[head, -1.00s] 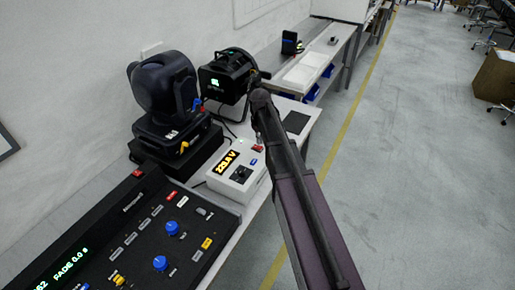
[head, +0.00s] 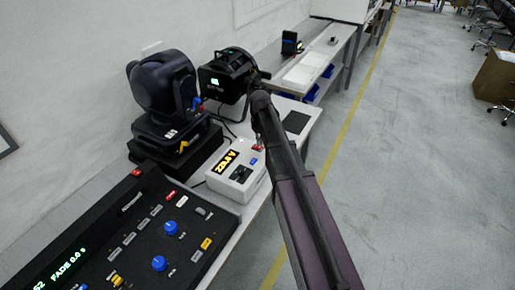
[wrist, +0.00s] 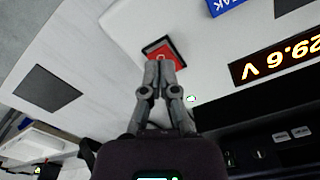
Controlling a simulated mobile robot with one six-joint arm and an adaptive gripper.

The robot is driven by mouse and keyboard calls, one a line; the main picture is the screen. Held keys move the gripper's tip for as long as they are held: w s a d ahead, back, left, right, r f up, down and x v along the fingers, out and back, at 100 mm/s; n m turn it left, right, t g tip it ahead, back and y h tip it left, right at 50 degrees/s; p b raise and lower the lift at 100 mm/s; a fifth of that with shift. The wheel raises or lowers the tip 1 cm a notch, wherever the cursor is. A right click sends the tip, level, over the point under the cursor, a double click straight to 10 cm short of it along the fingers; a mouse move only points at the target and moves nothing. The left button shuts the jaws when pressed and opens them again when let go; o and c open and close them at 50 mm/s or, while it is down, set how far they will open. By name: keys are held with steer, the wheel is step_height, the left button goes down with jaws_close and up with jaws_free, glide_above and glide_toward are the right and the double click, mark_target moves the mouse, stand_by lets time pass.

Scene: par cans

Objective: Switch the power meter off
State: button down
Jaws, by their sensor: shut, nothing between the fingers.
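The power meter (head: 232,190) is a white box on the bench in the head view, with a lit orange voltage display (head: 227,162), a black knob (head: 239,173) and a blue button (head: 253,161). Its red rocker switch (head: 259,149) is partly covered by my arm. In the wrist view the red switch (wrist: 164,53) sits in a dark frame, and the display (wrist: 277,60) reads 229.6 V. My gripper (wrist: 157,88) is shut and empty, its fingertips at the near edge of the switch. I cannot tell whether they touch it.
A black lighting console (head: 130,235) stands in front of the meter. A moving-head lamp (head: 165,85) and a par can (head: 228,80) stand behind it. A dark flat square (head: 297,122) lies on the bench.

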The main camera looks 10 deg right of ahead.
mark_target(260, 147)
steer(key=shift+f+b, duration=0.8)
steer(key=shift+f, duration=0.05)
stand_by(0.7)
steer(key=shift+r, duration=0.1)
steer(key=shift+r+p, duration=3.45)
steer(key=shift+p, duration=0.1)
steer(key=shift+s, duration=0.1)
steer(key=s+m, duration=0.3)
steer(key=s, duration=1.9)
steer(key=shift+s+a+m, duration=0.25)
steer(key=shift+a+m, duration=0.15)
steer(key=shift+a, duration=0.05)
